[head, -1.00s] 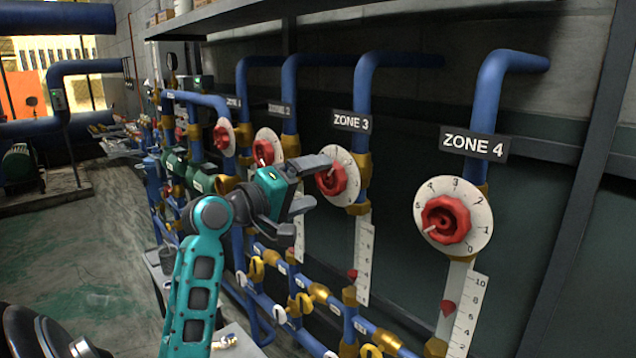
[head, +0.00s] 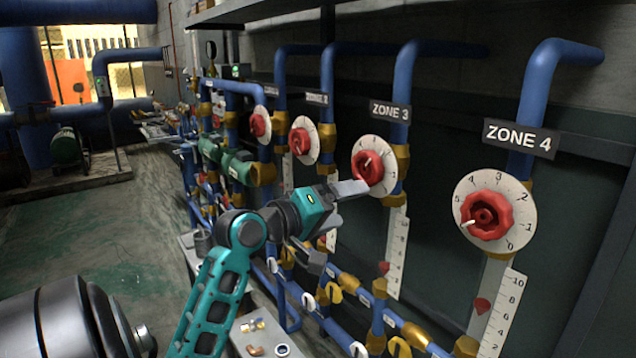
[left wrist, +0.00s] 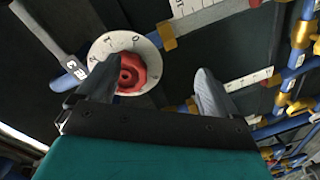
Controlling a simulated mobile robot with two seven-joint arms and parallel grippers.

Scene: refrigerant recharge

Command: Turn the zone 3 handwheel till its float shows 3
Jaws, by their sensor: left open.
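The zone 3 handwheel (head: 368,168) is red, on a white numbered dial under the ZONE 3 sign (head: 390,111). Its red float (head: 384,267) sits low-to-middle on the white scale (head: 398,248) below; the reading is too small to tell. My left gripper (head: 343,224) is open and empty, with its upper finger overlapping the dial's lower left edge in the head view. In the left wrist view, the red handwheel (left wrist: 130,73) shows near the left fingertip, with the other finger well to its right; I cannot tell whether a finger touches it. My right gripper is not in view.
The zone 4 handwheel (head: 486,214) is to the right, with its own scale and float. The zone 2 handwheel (head: 300,141) is to the left. Blue pipes and brass valves run below my left gripper. A bench (head: 262,325) with small parts stands beneath. Open floor lies left.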

